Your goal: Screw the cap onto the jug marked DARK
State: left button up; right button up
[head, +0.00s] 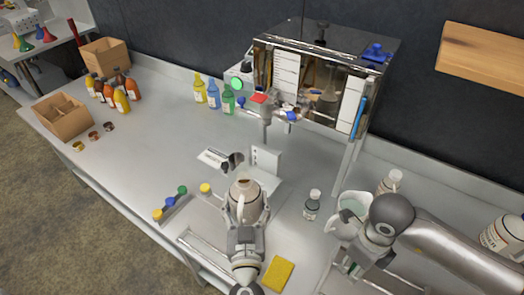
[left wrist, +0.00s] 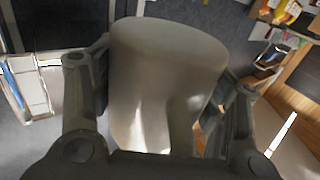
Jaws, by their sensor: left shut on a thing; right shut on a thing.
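A beige jug (head: 262,205) with a pale handle stands at the front middle of the counter in the head view, its mouth open and brown. No DARK marking shows on it. My left gripper (head: 244,222) is shut around the jug, which fills the left wrist view (left wrist: 165,75) between the two fingers. My right gripper (head: 356,264) points down by the white pitcher (head: 349,206). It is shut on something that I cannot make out. Several coloured caps lie left of the jug, among them a yellow one (head: 205,188), a blue one (head: 169,201) and a green one (head: 182,190).
A small white-capped bottle (head: 312,204) stands between the arms. A yellow sponge (head: 278,273) lies at the front. The counter's left middle is clear.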

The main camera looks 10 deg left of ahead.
pick_arm(q)
jog(key=shift+r, duration=0.15)
